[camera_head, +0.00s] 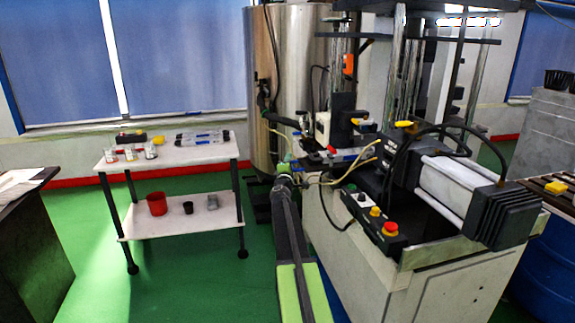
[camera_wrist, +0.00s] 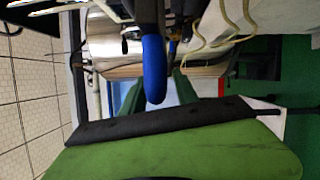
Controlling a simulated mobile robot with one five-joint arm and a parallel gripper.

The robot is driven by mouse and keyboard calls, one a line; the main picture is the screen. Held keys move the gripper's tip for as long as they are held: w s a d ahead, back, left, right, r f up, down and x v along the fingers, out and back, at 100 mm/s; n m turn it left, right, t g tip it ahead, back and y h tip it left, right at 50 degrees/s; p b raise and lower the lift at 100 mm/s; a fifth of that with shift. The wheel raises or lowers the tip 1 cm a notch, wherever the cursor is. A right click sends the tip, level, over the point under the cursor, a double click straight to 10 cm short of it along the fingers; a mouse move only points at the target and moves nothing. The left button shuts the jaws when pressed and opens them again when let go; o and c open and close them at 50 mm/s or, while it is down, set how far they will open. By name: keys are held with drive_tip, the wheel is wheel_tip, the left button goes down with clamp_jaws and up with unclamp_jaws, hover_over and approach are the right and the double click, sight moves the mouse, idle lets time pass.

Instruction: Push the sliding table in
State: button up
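The machine (camera_head: 375,250) stands right of centre in the head view. Its sliding table (camera_head: 325,158) seems to be the low part at the machine's left front, with small red and blue parts on it; my arm and hoses partly cover it. How far out it stands is not clear. In the wrist view a blue rounded handle (camera_wrist: 153,72) hangs in the middle, close to the camera. My gripper (camera_head: 284,178) is at the far end of my arm, beside the machine's left front. Its fingers are too small to read there, and contact with the handle cannot be told.
A white two-shelf cart (camera_head: 180,155) with cups and bottles stands left of my arm. A steel tank (camera_head: 290,80) stands behind. A control box (camera_head: 375,220) with a red button and pale hoses (camera_head: 360,160) are on the machine. Green floor is free at lower left.

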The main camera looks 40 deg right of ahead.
drive_tip(key=b+v, duration=0.1)
drive_tip(key=v, duration=1.6)
drive_tip(key=shift+c, duration=0.2)
